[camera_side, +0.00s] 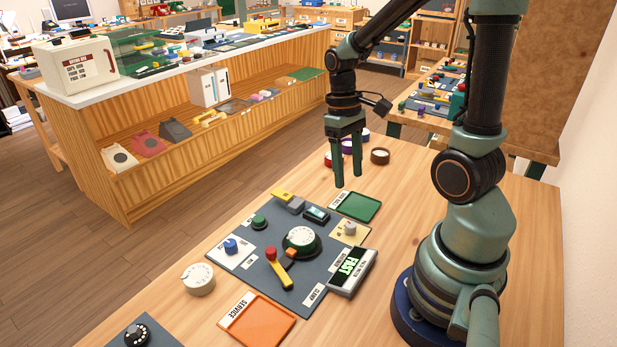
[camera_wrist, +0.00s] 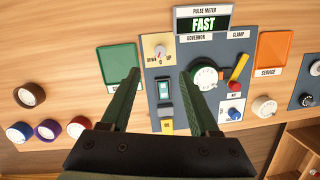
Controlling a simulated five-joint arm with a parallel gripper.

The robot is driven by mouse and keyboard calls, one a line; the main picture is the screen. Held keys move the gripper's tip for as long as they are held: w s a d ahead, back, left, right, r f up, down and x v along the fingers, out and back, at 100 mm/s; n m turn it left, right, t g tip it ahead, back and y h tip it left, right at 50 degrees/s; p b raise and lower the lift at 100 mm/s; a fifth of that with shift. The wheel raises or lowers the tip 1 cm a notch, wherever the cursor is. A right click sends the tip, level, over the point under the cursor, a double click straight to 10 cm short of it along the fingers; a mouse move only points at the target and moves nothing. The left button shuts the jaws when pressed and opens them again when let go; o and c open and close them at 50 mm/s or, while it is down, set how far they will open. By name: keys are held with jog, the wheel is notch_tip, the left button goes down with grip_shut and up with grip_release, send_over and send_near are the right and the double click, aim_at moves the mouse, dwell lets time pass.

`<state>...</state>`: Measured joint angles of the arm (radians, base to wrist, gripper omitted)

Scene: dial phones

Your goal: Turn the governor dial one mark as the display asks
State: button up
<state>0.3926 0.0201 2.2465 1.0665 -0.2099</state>
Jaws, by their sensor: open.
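The display (camera_side: 352,272) reads "FAST" in green; it also shows in the wrist view (camera_wrist: 203,24). A small pale knob on a cream plate (camera_wrist: 160,52), with "UP" printed at its right, sits by the "GOVERNOR" label; it also shows in the side view (camera_side: 349,229). A larger white dial on a green base (camera_side: 300,239) stands in the panel's middle, also in the wrist view (camera_wrist: 206,76). I cannot tell which one the label names. My gripper (camera_side: 348,180) is open and empty, pointing down above the table behind the panel, touching nothing visible.
The dark panel (camera_side: 255,268) also carries a yellow lever with a red knob (camera_side: 278,268) and a blue knob (camera_side: 231,246). Green (camera_side: 360,206) and orange (camera_side: 257,322) trays flank it. A loose white dial (camera_side: 198,279) and several coloured dials stand around.

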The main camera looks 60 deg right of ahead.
aim_at(351, 224)
jog(key=shift+s+a+f+n+t+h, duration=0.15)
jog(key=shift+s+f+n+t, duration=0.45)
jog(key=shift+f, duration=1.45)
jog(key=shift+s+a+f+n+t+h, duration=0.15)
jog(key=shift+f+n, duration=0.85)
jog(key=shift+f, duration=1)
jog(key=shift+s+a+f+n+t+h, duration=0.1)
jog(key=shift+s+a+f+n+t, duration=0.5)
jog(key=shift+f, duration=1.45)
jog(key=shift+w+d+g, duration=0.2)
jog(key=shift+d+g, duration=0.15)
jog(key=shift+d, duration=0.05)
